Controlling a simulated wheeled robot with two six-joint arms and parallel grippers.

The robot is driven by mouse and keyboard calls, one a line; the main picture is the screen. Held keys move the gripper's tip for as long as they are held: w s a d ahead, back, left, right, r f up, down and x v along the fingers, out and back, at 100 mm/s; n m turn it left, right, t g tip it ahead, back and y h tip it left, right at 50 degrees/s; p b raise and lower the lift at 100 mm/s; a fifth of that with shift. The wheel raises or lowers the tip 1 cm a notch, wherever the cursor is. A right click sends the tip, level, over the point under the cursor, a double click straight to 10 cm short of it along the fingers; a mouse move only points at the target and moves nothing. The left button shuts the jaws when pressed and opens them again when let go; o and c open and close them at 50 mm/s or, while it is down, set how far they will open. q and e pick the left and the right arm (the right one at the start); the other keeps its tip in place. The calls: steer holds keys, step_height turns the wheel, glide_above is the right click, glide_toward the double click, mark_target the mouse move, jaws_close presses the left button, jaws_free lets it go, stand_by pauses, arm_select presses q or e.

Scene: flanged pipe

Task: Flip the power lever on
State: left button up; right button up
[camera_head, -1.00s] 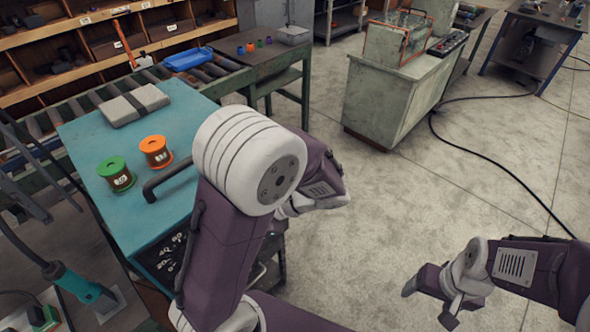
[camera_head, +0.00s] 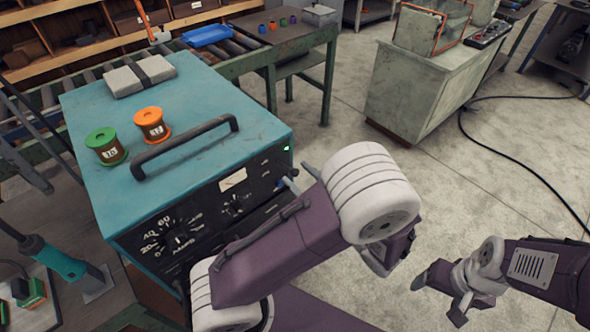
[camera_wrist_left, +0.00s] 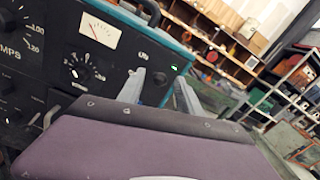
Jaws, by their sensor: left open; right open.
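The teal power unit (camera_head: 215,95) has a black front panel with dials, a meter (camera_head: 232,180) and a small lit green lamp (camera_head: 286,149). My left gripper (camera_head: 298,178) is open at the panel's right end, just below the lamp, its fingers partly hidden by my arm. In the left wrist view, the open left fingers (camera_wrist_left: 158,90) point at the panel beneath the green lamp, right of a dial (camera_wrist_left: 78,70). A dark shape lies between the fingertips; I cannot tell whether it is the power lever. My right gripper (camera_head: 437,298) is open and empty above the floor.
A green spool (camera_head: 105,146), an orange spool (camera_head: 152,125), a grey strapped block (camera_head: 139,74) and a dark handle (camera_head: 184,148) are on top of the unit. A grey-green cabinet (camera_head: 420,95) stands at the back right. Open floor lies between.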

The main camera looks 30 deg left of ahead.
mark_target(286, 167)
arm_select(q)
steer(key=shift+x, duration=1.05)
steer(key=shift+a, duration=0.15)
jaws_close()
stand_by(0.5)
